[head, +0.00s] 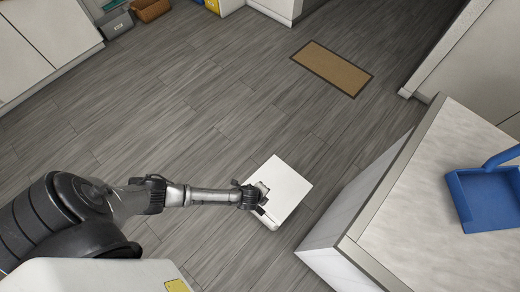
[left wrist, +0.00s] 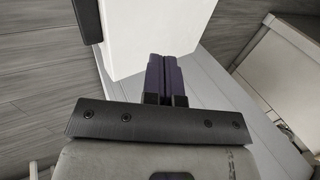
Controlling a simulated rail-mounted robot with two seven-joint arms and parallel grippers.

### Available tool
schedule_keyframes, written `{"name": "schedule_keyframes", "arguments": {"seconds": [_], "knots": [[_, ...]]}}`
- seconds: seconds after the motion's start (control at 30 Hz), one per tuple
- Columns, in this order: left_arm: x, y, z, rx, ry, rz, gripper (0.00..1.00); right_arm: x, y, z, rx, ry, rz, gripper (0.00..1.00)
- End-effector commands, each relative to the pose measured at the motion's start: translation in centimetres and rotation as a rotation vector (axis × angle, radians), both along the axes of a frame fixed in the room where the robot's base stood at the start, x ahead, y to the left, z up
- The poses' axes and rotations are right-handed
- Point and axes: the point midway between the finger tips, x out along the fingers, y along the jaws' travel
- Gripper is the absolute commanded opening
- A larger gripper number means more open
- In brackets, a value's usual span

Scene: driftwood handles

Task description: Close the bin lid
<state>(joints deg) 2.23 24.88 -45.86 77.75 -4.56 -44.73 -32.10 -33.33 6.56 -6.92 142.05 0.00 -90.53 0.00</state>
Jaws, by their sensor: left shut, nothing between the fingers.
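The white bin (head: 285,187) stands on the floor near the middle of the head view, showing a flat white square face. I cannot tell from here how far its lid is open. My left gripper (head: 264,194) is at the left side of this white face, with its fingers shut and empty. In the left wrist view the shut fingers (left wrist: 168,72) point at the lower edge of a white panel of the bin (left wrist: 150,35). Whether they touch it is unclear. My right gripper is not in view.
A counter (head: 440,215) with a blue dustpan (head: 485,196) stands to the right of the bin. A brown mat (head: 332,68) lies on the floor beyond. A grey box (head: 115,23) and a brown basket (head: 150,9) are at the far left. The floor left of the bin is clear.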

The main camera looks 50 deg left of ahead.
Motion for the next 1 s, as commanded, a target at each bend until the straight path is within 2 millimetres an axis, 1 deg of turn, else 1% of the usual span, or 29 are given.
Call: {"name": "schedule_keyframes", "arguments": {"seconds": [0.33,0.47,0.57,0.83,0.87,0.9,1.0], "knots": [[0.0,0.1,0.0,0.001,0.002,0.000,0.00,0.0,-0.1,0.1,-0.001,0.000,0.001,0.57],[0.0,0.1,0.6,0.002,0.002,0.001,0.00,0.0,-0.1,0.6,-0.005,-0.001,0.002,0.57],[-0.1,0.1,1.5,0.000,0.001,0.001,0.00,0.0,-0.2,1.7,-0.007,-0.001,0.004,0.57],[-0.2,0.1,5.0,0.001,0.002,0.004,0.00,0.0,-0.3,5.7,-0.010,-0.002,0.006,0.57],[-1.2,0.1,4.8,0.001,0.006,0.002,0.00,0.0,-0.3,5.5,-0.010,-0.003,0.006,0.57],[-2.1,0.0,5.1,0.000,0.006,0.001,0.00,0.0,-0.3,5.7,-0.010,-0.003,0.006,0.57],[-3.9,-0.1,6.0,0.000,0.006,0.003,0.00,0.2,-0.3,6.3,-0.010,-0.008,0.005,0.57]]}}
